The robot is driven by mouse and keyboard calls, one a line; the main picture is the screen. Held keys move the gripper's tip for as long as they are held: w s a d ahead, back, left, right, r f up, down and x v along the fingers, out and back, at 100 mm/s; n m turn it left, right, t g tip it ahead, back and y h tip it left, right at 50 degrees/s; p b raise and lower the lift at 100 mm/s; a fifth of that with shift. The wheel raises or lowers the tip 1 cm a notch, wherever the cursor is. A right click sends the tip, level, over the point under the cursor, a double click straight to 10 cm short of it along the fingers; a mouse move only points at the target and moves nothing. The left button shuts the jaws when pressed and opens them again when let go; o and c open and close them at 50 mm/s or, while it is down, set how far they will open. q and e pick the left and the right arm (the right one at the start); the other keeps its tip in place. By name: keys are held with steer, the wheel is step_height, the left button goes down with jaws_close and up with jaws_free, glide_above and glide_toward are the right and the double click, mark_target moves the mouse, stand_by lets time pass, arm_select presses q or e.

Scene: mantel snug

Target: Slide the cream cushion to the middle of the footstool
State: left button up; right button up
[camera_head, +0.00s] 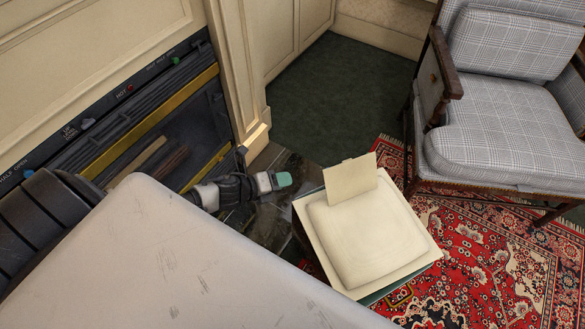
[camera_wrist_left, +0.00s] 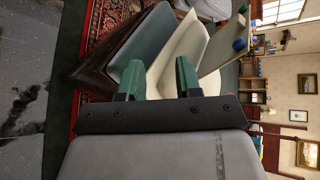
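The cream cushion (camera_head: 362,242) lies flat on the pale top of the footstool (camera_head: 428,262), with a strip of the top showing along its right and front edges. A thin cream panel (camera_head: 350,181) stands tilted at the cushion's back edge. My left gripper (camera_head: 284,180) is just left of the footstool, apart from the cushion. In the left wrist view its two green fingers (camera_wrist_left: 158,82) are spread, with nothing held between them. The footstool's grey-green side (camera_wrist_left: 145,42) and cream top (camera_wrist_left: 180,48) show beyond the fingers. My right gripper is not in view.
A plaid armchair (camera_head: 505,120) stands at the back right on a patterned red rug (camera_head: 480,270). A fireplace or stove front with a yellow bar (camera_head: 150,125) is at the left. Dark green carpet (camera_head: 335,95) lies clear behind the footstool.

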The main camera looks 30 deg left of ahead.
mark_target(330, 182)
arm_select(q)
steer(key=s+d+r+m+g+h+b, duration=0.1)
steer(key=d+r+m+h, duration=0.3)
steer(key=m, duration=0.6)
step_height(330, 182, up, 2)
steer(key=shift+s+d+r+g+b, duration=0.2)
steer(key=shift+s+d+g+b, duration=0.2)
steer(key=shift+d, duration=0.1)
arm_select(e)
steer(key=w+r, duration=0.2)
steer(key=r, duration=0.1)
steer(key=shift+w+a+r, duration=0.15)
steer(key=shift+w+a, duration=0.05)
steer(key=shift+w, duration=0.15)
arm_select(q)
steer(key=x, duration=0.9)
steer(key=shift+w+d+f, duration=0.1)
steer(key=shift+w+d, duration=0.1)
steer(key=shift+d, duration=0.05)
steer(key=shift+w+d+f, duration=0.25)
steer(key=shift+w+d, duration=0.15)
steer(key=shift+d, duration=0.05)
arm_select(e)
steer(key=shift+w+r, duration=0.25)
arm_select(q)
jaws_close()
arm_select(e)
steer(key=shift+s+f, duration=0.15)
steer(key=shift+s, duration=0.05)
